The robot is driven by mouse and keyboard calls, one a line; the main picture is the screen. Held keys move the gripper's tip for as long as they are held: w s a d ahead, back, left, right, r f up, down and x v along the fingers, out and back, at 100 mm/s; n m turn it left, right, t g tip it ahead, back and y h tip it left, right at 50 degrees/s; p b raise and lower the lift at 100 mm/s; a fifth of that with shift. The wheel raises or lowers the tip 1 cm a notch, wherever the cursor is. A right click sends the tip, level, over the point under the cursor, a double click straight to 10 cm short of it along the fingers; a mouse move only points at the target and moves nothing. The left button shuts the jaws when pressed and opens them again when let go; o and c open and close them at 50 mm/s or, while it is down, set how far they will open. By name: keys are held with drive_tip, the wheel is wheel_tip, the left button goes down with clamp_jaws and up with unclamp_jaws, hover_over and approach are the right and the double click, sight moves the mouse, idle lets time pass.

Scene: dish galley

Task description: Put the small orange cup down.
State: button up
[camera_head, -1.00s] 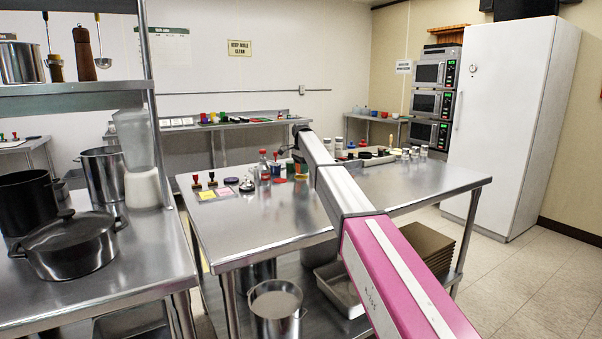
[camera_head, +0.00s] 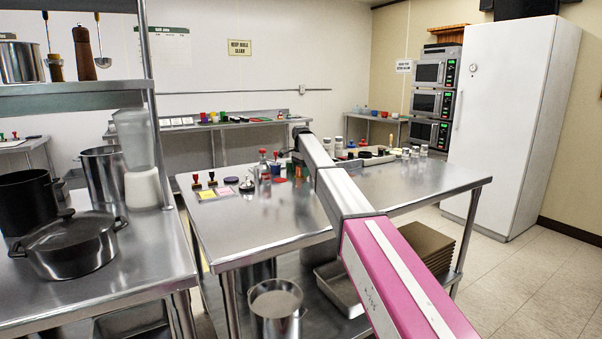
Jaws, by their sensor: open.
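My arm reaches from the lower right over the steel table (camera_head: 262,222). My gripper (camera_head: 289,154) shows only as a small dark shape below the wrist, partly behind the arm, low over the table's back part. It is open. I cannot make out a small orange cup at or under it; the spot is small and crowded. A blue item (camera_head: 275,168) and a red item (camera_head: 281,180) are close by on the table, left of the arm.
A red-capped bottle (camera_head: 263,165), stamps (camera_head: 196,182) and coloured pads stand at the table's back left. Jars (camera_head: 423,151) and dark trays stand right of the arm. The table's front is clear. Coloured cups line the far counter (camera_head: 232,125). A pot (camera_head: 70,247) sits on the left counter.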

wheel_tip(320, 180, up, 12)
drive_tip(key=shift+f, duration=0.2)
drive_tip(key=shift+s, duration=0.1)
idle(0.3)
